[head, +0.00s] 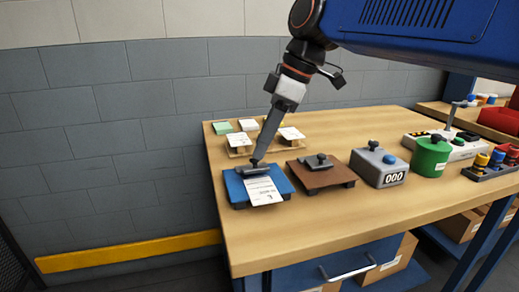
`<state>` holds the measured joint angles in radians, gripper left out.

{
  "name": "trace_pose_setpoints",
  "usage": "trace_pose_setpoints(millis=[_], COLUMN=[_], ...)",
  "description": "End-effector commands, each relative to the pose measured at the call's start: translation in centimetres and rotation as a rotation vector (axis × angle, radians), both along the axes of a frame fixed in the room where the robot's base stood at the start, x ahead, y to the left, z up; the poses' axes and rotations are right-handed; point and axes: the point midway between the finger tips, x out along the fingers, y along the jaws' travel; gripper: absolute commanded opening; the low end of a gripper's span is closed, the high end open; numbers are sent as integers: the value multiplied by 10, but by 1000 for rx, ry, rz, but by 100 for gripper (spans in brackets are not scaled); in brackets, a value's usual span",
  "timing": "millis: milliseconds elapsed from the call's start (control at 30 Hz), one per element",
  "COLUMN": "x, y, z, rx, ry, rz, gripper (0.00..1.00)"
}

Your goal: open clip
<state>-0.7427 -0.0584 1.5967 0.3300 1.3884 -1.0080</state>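A blue clipboard (237,190) lies near the left front edge of the wooden table, with a white sheet (264,190) on it. A dark grey metal clip (247,171) sits at its far edge. A brown clipboard (334,176) with a similar clip (318,161) lies to its right, with no sheet on it. My gripper (256,161) points down from above and its tip is at the clip of the blue clipboard. It seems to touch the clip, but the small view does not settle this. The fingers are too small to tell apart.
On the wooden table (300,231), a grey counter box (379,168) and a green round container (431,157) stand to the right. Small paper stacks (224,128) lie behind. A tray of coloured parts (491,169) is at far right. The table's front middle is clear.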

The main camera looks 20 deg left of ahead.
Motion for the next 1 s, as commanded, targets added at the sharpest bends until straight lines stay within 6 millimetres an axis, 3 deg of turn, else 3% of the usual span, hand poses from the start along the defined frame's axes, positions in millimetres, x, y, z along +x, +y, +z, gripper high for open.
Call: trace_pose_setpoints(millis=[200,567,600,733,767,1000], x=[-1,-1,-1,-1,-1,0], y=[8,10,10,10,10,11], z=[-20,-25,-25,-25,-25,-24], rx=[0,0,0,0,0,-4], ry=[-1,-1,-1,-1,-1,8], rz=[0,0,0,0,0,-1], gripper=[36,36,34,3,0,0])
